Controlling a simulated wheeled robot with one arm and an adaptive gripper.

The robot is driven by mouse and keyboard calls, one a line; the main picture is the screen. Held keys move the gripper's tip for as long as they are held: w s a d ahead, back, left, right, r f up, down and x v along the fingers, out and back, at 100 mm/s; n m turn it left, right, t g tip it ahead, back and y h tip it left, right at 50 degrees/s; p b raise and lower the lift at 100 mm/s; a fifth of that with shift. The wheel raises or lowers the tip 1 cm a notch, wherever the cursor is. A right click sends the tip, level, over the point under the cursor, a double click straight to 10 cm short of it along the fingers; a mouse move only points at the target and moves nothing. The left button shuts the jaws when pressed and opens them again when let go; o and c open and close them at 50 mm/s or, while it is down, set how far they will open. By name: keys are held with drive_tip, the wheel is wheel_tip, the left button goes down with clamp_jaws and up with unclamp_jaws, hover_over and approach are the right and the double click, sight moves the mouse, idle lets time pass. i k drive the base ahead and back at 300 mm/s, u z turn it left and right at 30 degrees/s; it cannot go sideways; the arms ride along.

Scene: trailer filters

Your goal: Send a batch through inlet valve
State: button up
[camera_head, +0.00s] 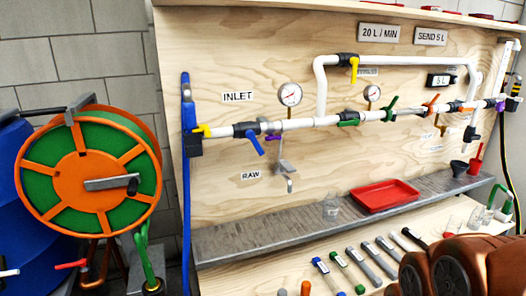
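The INLET label (237,97) is on the plywood panel, above the left end of a white pipe (300,123). Below it is a black valve body (246,130) with a blue lever (256,144) slanting down to the right. Left of it, a yellow handle (202,131) sits beside the blue hose fitting (187,115). Signs read 20 L / MIN (379,33) and SEND 5 L (430,36). A small dark display (440,79) reads 5 L. Copper-coloured parts of my arm fill the bottom right corner; my gripper's fingers do not show.
A green and orange hose reel (88,175) stands left. A grey shelf (240,238) below the pipes holds a clear cup (331,206) and red tray (385,195). Several coloured-capped tools lie in front. Gauges (289,95) and further coloured levers (391,108) line the pipe; a bypass rises above.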

sight(249, 134)
drive_tip(key=u, duration=0.05)
drive_tip(key=k, duration=1.2)
drive_tip(key=u, duration=0.65)
drive_tip(key=i, duration=0.5)
drive_tip(key=u, duration=0.65)
drive_tip(key=i, duration=0.65)
drive_tip(key=u, duration=0.05)
